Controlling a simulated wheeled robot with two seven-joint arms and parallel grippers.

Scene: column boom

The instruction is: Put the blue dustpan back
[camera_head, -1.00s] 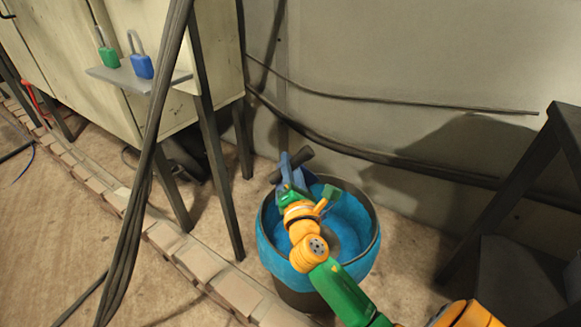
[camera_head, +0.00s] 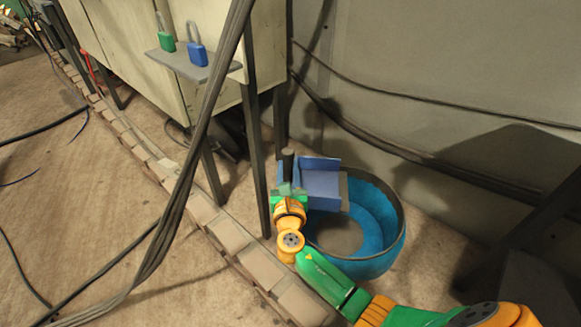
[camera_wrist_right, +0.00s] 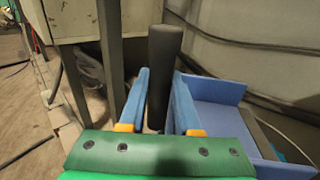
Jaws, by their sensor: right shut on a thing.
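In the right wrist view the dark handle (camera_wrist_right: 164,65) stands between the two blue fingers of the right gripper (camera_wrist_right: 158,95), and the dustpan tray (camera_wrist_right: 212,112) lies to the right. Whether the tray touches the bin rim is hard to tell. My left gripper is out of view.
A pale cabinet (camera_head: 120,45) on dark legs stands behind left, with green (camera_head: 165,40) and blue (camera_head: 197,52) padlocks on its small shelf (camera_head: 180,66). Black cables (camera_head: 195,150) hang in front. A row of bricks (camera_head: 230,232) crosses the floor. A dark frame (camera_head: 530,250) stands right.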

